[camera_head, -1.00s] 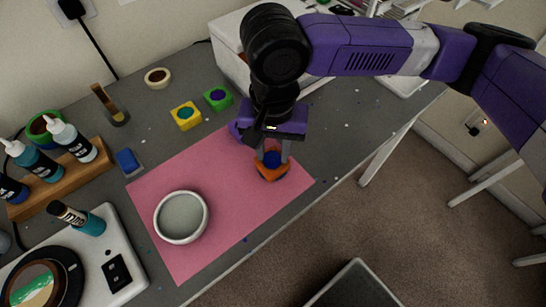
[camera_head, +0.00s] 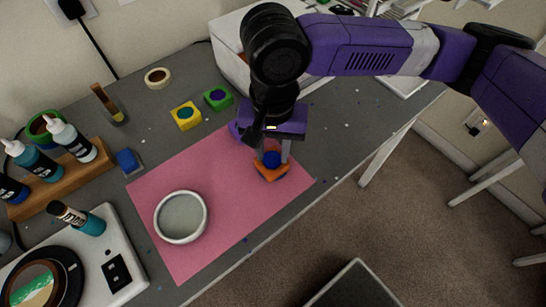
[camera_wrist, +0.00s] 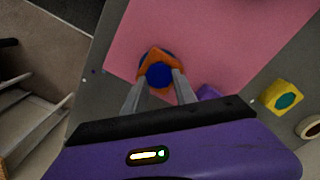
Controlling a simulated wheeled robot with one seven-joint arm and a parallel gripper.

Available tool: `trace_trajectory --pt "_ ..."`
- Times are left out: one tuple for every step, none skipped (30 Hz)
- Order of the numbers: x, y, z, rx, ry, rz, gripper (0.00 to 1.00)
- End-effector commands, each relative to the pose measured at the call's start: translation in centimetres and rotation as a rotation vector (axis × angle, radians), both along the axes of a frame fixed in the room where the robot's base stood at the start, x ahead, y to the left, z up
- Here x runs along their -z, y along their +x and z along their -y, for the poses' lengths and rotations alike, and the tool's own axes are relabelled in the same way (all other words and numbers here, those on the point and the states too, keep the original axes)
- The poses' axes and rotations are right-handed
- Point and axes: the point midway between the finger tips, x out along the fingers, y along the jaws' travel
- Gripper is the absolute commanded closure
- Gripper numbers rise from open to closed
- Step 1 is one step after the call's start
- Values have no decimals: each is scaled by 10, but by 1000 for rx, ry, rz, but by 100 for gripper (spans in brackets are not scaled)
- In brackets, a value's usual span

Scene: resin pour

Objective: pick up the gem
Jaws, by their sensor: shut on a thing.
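The blue gem (camera_head: 271,159) is a rounded piece between the fingertips of my gripper (camera_head: 272,162). The fingers are shut on it from both sides, and it also shows in the wrist view (camera_wrist: 158,75). An orange block (camera_head: 271,174) lies directly under it on the pink mat (camera_head: 165,255), near the mat's right corner; it also shows behind the gem in the wrist view (camera_wrist: 160,54). I cannot tell how large any gap between gem and block is.
A purple block (camera_head: 235,131) is beside my gripper, partly hidden. A yellow block (camera_head: 178,109) and a green block (camera_head: 226,102) stand behind the mat. A round white dish (camera_head: 203,228) sits on the mat. Bottles stand in a wooden rack (camera_head: 70,182) at left.

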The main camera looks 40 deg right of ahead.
Motion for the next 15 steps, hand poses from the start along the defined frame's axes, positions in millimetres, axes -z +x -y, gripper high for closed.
trace_trajectory --pt "10 -3 -2 0 2 -13 100" --pt "10 -3 -2 0 2 -13 100" --pt "10 -3 -2 0 2 -13 100" --pt "10 -3 -2 0 2 -13 100" --pt "10 -3 -2 0 2 -13 100" --pt "10 -3 -2 0 2 -13 100" --pt "10 -3 -2 0 2 -13 100" --pt "10 -3 -2 0 2 -13 100" --pt "10 -3 -2 0 2 -13 100" --pt "9 -3 -2 0 2 -13 100" --pt "9 -3 -2 0 2 -13 100" --pt "7 -3 -2 0 2 -13 100" --pt "6 -3 -2 0 2 -13 100" --pt "4 -3 -2 0 2 -13 100" --pt "1 -3 -2 -1 1 -13 100"
